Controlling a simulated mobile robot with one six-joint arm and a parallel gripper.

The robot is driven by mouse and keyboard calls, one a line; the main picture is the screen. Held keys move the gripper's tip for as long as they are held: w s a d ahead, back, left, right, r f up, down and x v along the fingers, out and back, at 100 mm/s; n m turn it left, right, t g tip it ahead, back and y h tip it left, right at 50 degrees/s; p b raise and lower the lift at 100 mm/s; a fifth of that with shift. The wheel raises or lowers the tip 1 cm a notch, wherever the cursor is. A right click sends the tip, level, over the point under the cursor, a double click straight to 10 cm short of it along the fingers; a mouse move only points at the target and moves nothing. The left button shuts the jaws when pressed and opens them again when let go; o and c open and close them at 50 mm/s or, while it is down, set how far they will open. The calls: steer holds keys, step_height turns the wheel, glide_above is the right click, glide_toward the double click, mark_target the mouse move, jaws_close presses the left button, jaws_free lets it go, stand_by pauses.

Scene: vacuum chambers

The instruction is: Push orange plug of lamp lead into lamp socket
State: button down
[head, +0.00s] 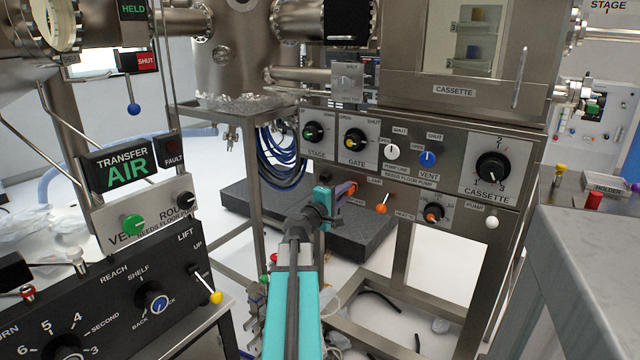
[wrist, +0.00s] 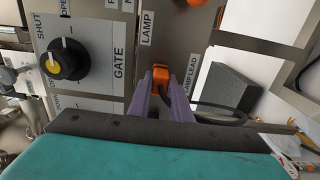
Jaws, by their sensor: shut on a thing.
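My gripper (wrist: 160,98) has purple fingers, closed on the orange plug (wrist: 161,75) of the lamp lead. In the head view my gripper (head: 344,188) is in front of the lower panel, left of the LAMP label. In the wrist view the plug is at the fingertips, close to the panel face just beyond the LAMP label (wrist: 147,28). The black lamp lead (wrist: 215,117) curves from it to the right, past the LAMP LEAD label (wrist: 190,74). The lamp socket is not clearly visible; I cannot tell whether the plug touches it or is in it.
An orange-tipped toggle (head: 382,208) sits right of my gripper, with an orange-centred knob (head: 432,213) beyond. The GATE knob (head: 355,139) is above; it also shows in the wrist view (wrist: 65,60). A dark slab (head: 350,243) lies behind and below. A grey bench (head: 590,250) stands right.

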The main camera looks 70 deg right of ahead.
steer(key=shift+d, duration=0.2)
stand_by(0.6)
steer(key=c, duration=1.5)
jaws_free()
steer(key=shift+c, duration=0.2)
steer(key=shift+a, duration=0.1)
steer(key=b+v, duration=0.1)
steer(key=v, duration=0.5)
steer(key=shift+a, duration=0.4)
steer(key=shift+w+r, duration=0.1)
steer(key=shift+r, duration=0.05)
